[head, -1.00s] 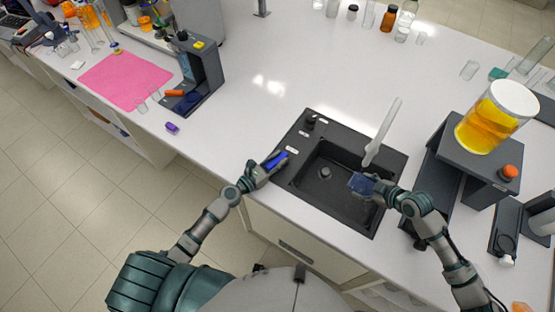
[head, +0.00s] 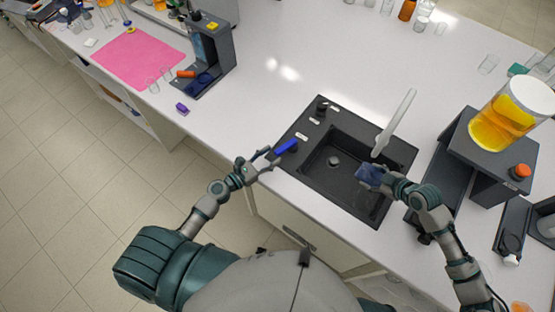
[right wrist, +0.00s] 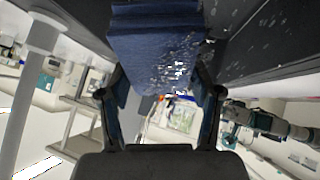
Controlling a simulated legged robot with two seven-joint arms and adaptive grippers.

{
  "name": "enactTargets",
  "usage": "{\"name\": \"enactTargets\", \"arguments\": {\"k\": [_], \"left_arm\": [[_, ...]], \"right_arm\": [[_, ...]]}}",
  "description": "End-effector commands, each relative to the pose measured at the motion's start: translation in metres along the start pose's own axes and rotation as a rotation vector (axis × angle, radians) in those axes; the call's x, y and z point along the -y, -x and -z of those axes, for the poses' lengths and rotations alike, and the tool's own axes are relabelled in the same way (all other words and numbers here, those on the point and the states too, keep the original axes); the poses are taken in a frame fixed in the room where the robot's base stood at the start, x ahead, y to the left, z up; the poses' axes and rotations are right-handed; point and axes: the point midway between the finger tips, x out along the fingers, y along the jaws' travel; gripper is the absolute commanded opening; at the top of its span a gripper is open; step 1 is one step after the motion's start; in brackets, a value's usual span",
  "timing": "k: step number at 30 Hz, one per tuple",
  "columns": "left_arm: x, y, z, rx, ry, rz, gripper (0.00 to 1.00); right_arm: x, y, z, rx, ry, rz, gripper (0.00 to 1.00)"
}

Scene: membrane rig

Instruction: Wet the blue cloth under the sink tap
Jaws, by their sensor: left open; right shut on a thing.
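The blue cloth (head: 368,176) is in my right gripper (head: 384,178), over the right side of the dark sink (head: 322,186), just below the mouth of the pale tap (head: 396,124). In the right wrist view the cloth (right wrist: 150,38) hangs beyond the fingers of my right gripper (right wrist: 160,100), with bright, drop-like specks over and beside its right part. The blue lever (head: 286,147) is on the sink's left rim. My left gripper (head: 264,164) is open and empty, just left of the lever. Part of the cloth is hidden by my right gripper.
A dark stand with a jar of yellow liquid (head: 504,118) is right of the sink. A pink mat (head: 138,58), a dark device (head: 210,60) and a purple item (head: 182,108) are at the left. The counter behind the sink (head: 300,60) is clear.

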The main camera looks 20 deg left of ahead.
Motion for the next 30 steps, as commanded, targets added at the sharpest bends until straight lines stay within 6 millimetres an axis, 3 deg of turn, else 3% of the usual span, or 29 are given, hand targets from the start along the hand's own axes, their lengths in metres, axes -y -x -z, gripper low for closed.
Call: {"name": "enactTargets", "arguments": {"k": [3,9,30], "left_arm": [[0.000,0.022,0.001,-0.001,0.000,-0.002,0.50],[0.000,0.039,0.000,0.000,-0.001,0.000,0.50],[0.000,0.040,0.000,0.000,-0.001,0.000,0.50]], "right_arm": [[0.000,0.000,0.000,0.000,0.000,0.000,0.36],[-0.001,-0.001,0.000,0.000,-0.001,0.000,0.36],[-0.001,0.000,0.000,0.000,-0.001,0.000,0.36]]}}
